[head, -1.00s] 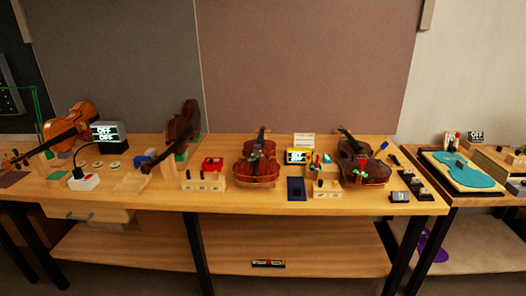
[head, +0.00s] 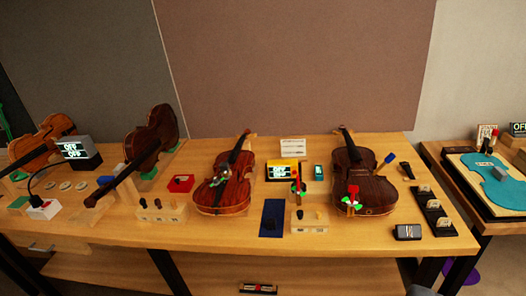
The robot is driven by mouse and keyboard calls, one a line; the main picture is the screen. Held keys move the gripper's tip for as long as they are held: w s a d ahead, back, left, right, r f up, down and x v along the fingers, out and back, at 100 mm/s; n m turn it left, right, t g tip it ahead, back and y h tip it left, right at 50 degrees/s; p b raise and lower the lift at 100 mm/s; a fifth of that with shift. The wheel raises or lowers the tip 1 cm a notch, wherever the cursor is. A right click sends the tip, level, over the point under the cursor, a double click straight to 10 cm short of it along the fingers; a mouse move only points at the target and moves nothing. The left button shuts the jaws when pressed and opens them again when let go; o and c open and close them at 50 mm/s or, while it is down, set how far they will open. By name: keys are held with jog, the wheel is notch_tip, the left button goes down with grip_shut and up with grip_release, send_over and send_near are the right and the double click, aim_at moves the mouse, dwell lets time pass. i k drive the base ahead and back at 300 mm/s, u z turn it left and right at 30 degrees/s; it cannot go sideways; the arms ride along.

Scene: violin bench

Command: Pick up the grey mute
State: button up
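I cannot surely tell which small piece is the grey mute. A dark grey piece (head: 500,174) lies on the turquoise violin-shaped pad (head: 478,172) on the right-hand table. Small dark pieces stand in the right wooden block (head: 310,226) at the front of the bench and in the left wooden block (head: 160,215). Another small dark piece (head: 272,224) lies on the blue mat (head: 270,208). A black rack (head: 428,208) with small pale cards holds dark pieces near the right end. My gripper is not in view.
Two violins lie on the bench, one left of centre (head: 235,185) and one right (head: 365,185). A yellow-framed display (head: 281,173) stands between the centre violins. A gap separates the two tables.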

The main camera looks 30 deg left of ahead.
aim_at(225, 166)
jog(key=u, duration=0.25)
jog(key=i, duration=1.2)
jog(key=u, duration=0.7)
jog(key=i, duration=0.3)
jog(key=u, duration=0.3)
jog(key=k, duration=0.9)
jog(key=u, duration=0.15)
jog(key=i, duration=0.95)
jog(key=z, duration=0.1)
